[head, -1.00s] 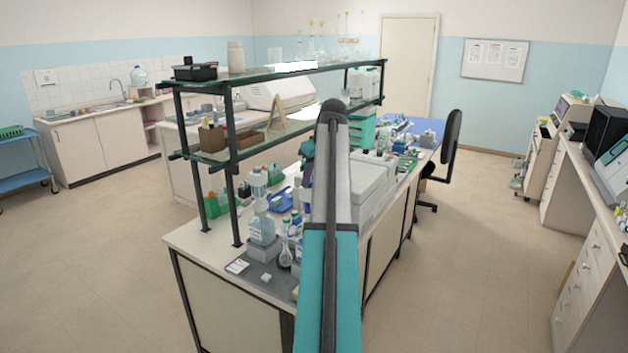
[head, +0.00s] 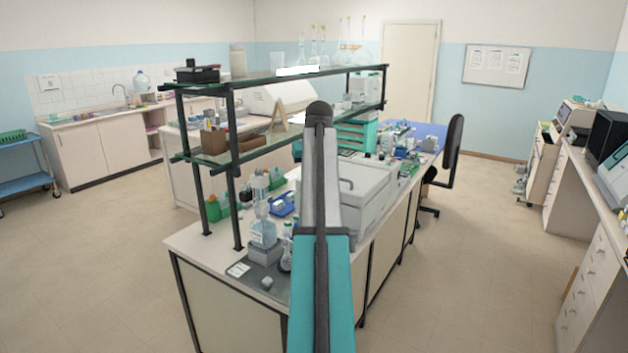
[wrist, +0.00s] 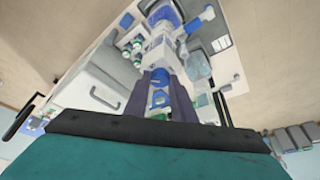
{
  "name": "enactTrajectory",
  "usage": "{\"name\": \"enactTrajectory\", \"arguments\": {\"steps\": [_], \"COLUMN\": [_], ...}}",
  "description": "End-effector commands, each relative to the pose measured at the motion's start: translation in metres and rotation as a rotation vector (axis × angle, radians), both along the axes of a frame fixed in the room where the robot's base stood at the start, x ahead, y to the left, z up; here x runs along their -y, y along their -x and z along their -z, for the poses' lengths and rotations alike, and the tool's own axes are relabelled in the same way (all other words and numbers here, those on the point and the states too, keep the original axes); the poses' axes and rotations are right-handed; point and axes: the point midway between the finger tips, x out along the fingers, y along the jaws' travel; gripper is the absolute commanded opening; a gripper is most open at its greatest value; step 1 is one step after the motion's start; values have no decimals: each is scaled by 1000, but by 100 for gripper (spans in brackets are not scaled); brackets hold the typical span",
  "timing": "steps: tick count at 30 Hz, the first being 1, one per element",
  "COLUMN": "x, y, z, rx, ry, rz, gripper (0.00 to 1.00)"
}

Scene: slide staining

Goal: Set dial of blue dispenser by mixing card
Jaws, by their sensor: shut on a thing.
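In the wrist view my gripper (wrist: 160,74) has its dark purple fingers closed around a small blue and white thing (wrist: 160,97); I cannot tell whether this is the dispenser's dial. A white part with a blue top (wrist: 164,13) stands beyond the fingertips, and I cannot tell if it is the blue dispenser. A small white printed card (head: 238,269) lies at the bench's front left corner; it also shows in the wrist view (wrist: 222,43), right of the fingers. Its print is too small to read. In the head view my arm hides the gripper.
A clear bottle (head: 263,232) stands on a grey block beside the card, close to my arm. A two-level glass shelf (head: 240,141) rises over the bench's left side. A large grey-white box-shaped device (head: 358,190) stands right of my arm.

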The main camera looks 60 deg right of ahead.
Motion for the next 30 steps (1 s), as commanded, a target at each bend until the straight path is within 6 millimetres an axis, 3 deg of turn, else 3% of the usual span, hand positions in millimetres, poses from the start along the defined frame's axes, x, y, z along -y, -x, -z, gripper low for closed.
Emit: {"name": "enactTrajectory", "arguments": {"steps": [6, 7, 10, 22, 30], "x": [0, 0, 0, 0, -4], "y": [0, 0, 0, 1, 5], "z": [-1, -1, -1, -2, -17], "rx": [1, 1, 0, 0, 0], "ry": [0, 0, 1, 1, 1], "rz": [-1, -1, -1, -1, -1], "gripper": [1, 28, 42, 42, 42]}}
